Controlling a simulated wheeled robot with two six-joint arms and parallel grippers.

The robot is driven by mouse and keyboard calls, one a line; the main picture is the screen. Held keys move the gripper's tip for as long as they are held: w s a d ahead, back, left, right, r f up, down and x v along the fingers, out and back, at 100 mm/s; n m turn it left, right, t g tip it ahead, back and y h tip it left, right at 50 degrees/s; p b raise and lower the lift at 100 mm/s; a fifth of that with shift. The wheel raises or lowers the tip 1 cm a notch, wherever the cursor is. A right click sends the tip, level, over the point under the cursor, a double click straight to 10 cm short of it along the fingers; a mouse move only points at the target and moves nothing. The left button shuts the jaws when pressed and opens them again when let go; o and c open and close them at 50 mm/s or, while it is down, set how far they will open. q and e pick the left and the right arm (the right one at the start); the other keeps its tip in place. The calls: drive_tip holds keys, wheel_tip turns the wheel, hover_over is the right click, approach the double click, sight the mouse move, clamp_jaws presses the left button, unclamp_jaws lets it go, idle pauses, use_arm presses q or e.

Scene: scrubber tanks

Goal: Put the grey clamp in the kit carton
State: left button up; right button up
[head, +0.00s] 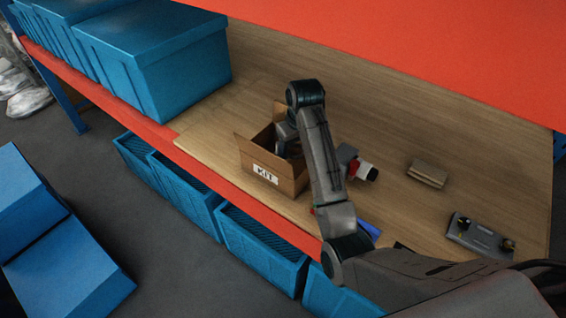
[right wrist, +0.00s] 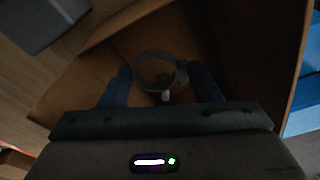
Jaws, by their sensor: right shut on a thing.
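The kit carton (head: 272,182) is an open brown box with a white "KIT" label, standing on the wooden shelf near its front edge. My right gripper (head: 287,137) reaches down into the carton; its fingertips are hidden there in the head view. In the right wrist view, the gripper (right wrist: 163,88) is shut on the grey clamp (right wrist: 158,56), a ring-shaped piece between the two fingers. The clamp is inside the outline of the carton walls (right wrist: 262,50). I cannot tell whether it touches the carton floor. My left gripper is not in view.
A red, white and grey fitting (head: 362,168) lies right of the carton, partly behind my arm. A tan block (head: 427,174) and a grey control box (head: 480,236) are further right. A blue lidded bin (head: 160,65) stands left. A red shelf (head: 420,40) hangs above.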

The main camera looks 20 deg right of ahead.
drive_tip(key=f+p, duration=0.1)
drive_tip(key=f, duration=0.1)
drive_tip(key=f+p, duration=0.1)
drive_tip(key=shift+s+d+f, duration=0.15)
drive_tip(key=shift+s+f, duration=0.2)
drive_tip(key=shift+s, duration=0.05)
drive_tip(key=shift+f, duration=0.3)
wheel_tip(320, 180, down, 4)
drive_tip(key=shift+w+r+p, duration=0.15)
drive_tip(key=shift+r+p, duration=0.1)
drive_tip(key=shift+p, duration=0.45)
drive_tip(key=shift+f, duration=0.15)
drive_tip(key=shift+f, duration=0.2)
drive_tip(key=o, duration=0.9)
drive_tip(key=shift+o, duration=0.2)
drive_tip(key=shift+r, duration=0.1)
